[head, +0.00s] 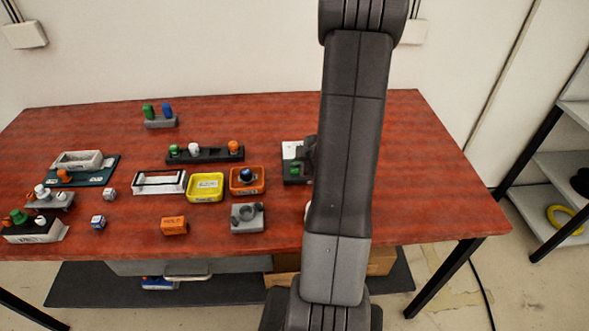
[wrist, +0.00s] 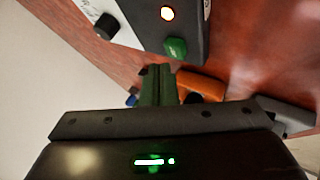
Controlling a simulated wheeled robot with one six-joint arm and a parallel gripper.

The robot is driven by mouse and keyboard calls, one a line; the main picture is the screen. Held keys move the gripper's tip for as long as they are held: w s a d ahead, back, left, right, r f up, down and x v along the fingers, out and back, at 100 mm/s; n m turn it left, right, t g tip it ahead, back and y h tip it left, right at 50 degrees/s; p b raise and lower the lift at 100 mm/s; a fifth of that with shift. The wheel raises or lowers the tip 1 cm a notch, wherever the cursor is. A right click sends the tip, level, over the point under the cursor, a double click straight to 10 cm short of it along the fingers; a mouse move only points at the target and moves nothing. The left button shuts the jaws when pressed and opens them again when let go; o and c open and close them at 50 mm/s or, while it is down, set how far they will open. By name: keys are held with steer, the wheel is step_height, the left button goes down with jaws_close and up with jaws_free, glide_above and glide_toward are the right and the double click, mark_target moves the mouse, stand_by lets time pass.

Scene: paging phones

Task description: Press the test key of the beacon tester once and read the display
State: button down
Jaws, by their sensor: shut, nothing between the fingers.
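The beacon tester appears to be the white-and-dark device (head: 290,177) at the table's middle right in the head view, with green parts on it. My arm partly hides it. In the wrist view a dark grey housing (wrist: 145,22) carries a lit white lamp with a red rim (wrist: 167,13) and a green key (wrist: 175,48). My gripper (wrist: 158,70) is shut and empty, its fingertips just below the green key in the picture. I cannot tell whether they touch it. No readable display shows.
A white panel with a black knob (wrist: 106,26) adjoins the housing. Left of the tester in the head view are an orange tray (head: 262,190), a yellow tray (head: 205,199), a grey block (head: 247,225) and an orange box (head: 173,226). The red table's right end is clear.

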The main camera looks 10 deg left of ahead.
step_height(320, 180, up, 5)
steer(key=p, duration=0.5)
steer(key=shift+r, duration=0.1)
stand_by(0.7)
